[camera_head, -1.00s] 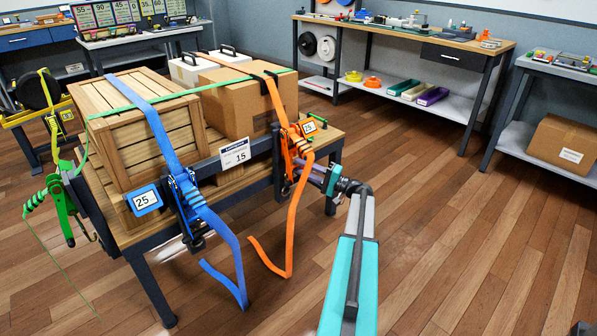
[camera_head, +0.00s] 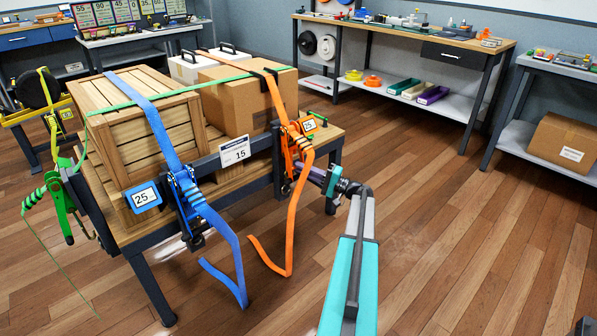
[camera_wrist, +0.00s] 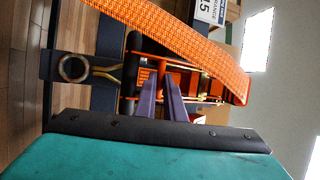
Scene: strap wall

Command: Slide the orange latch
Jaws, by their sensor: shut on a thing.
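The orange ratchet buckle (camera_head: 290,150) hangs on the front rail of the cart, with its orange strap (camera_head: 292,205) looping down. My gripper (camera_head: 303,168) reaches it from the right, with its fingertips at the buckle's lower part. In the wrist view, the two grey-purple fingers (camera_wrist: 159,80) are close together on a small orange part of the buckle, taken as the latch. The part between the tips is mostly hidden. The orange webbing (camera_wrist: 185,35) crosses above the fingers.
A blue ratchet (camera_head: 187,195) and its hanging strap are left of the orange one. A green ratchet (camera_head: 62,205) is at the cart's left end. A wooden crate (camera_head: 140,130) and cardboard box (camera_head: 235,105) sit on the cart. The floor on the right is clear.

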